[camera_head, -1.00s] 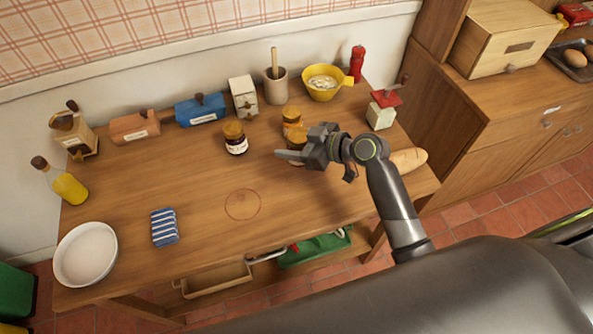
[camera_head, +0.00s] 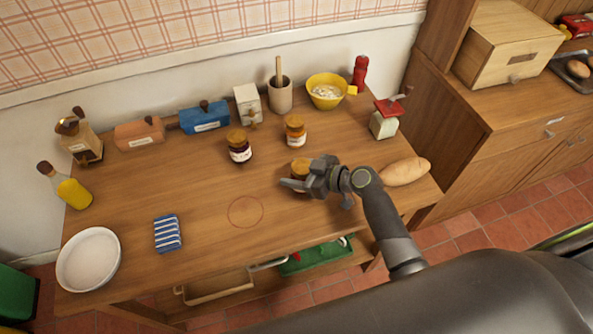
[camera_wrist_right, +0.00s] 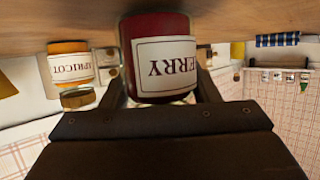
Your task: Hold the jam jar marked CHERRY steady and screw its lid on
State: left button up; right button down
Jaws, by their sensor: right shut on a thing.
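The CHERRY jam jar (camera_wrist_right: 160,30) fills the middle of the right wrist view, dark red with a white label that reads "ERRY" upside down. In the head view the jar's golden-brown top (camera_head: 300,167) shows just behind my right gripper (camera_head: 297,186), which is shut around the jar. The jar looks upright. I cannot tell whether it touches the tabletop, or whether its top is a seated lid. My left gripper is in neither view.
The APRICOT jar (camera_head: 295,131) stands behind, also in the right wrist view (camera_wrist_right: 71,64). A dark jar (camera_head: 239,147) stands left of it. A faint ring (camera_head: 245,212) marks clear tabletop left of my gripper. Bread (camera_head: 406,172) lies at right, a striped cloth (camera_head: 168,234) at left.

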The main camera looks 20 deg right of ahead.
jog(key=c, duration=0.5)
grip_release()
jog(key=shift+f, duration=0.1)
jog(key=b+v, duration=0.2)
jog(key=v, duration=0.9)
jog(key=shift+s+d+r, duration=0.35)
jog(key=shift+s+r, duration=0.05)
